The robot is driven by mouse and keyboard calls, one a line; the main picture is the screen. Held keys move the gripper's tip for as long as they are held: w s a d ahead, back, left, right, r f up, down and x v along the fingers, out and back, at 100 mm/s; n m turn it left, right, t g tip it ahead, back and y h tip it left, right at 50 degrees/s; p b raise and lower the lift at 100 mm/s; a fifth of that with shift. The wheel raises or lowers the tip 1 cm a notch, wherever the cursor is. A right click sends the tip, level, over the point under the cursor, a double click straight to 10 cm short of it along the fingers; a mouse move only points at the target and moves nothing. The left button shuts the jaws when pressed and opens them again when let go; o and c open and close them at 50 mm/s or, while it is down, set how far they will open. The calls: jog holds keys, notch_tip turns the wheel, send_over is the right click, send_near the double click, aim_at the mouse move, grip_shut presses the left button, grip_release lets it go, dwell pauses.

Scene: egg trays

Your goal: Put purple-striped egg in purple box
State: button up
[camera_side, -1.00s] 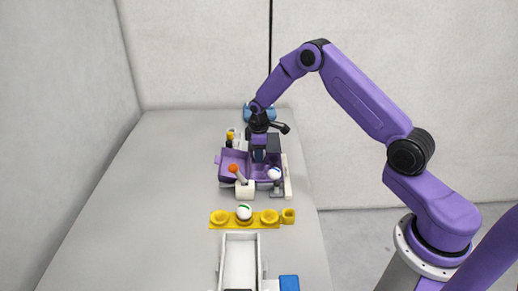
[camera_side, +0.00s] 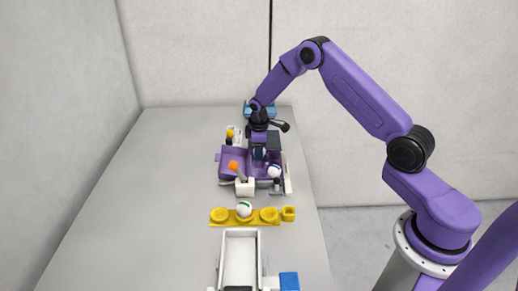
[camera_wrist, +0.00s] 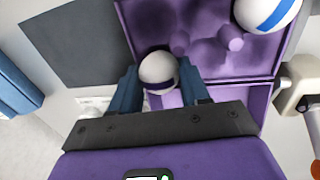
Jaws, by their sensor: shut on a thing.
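The purple-striped egg (camera_wrist: 158,68) is white with a dark purple band low on its visible side. My gripper (camera_wrist: 160,92) is shut on it, with a blue fingertip on each side. The purple box (camera_wrist: 205,14) has pegs and hollows inside and lies open under and just beyond the egg. In the side view my gripper (camera_side: 259,153) is at the back right part of the purple box (camera_side: 227,158). I cannot tell whether the held egg touches the box floor; the fingers hide it in the side view.
A white egg with a blue stripe (camera_wrist: 268,12) sits in the box, at the right in the wrist view. A yellow holder (camera_side: 220,216) with a green-striped egg (camera_side: 244,209) stands in front. A white tray (camera_side: 257,260) lies nearer. The table's left side is clear.

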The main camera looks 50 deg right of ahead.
jog(key=shift+f, duration=0.15)
jog(key=o, duration=0.7)
jog(key=shift+o, duration=0.2)
notch_tip(320, 180, up, 17)
jog(key=s+a, duration=0.2)
dwell(0.4)
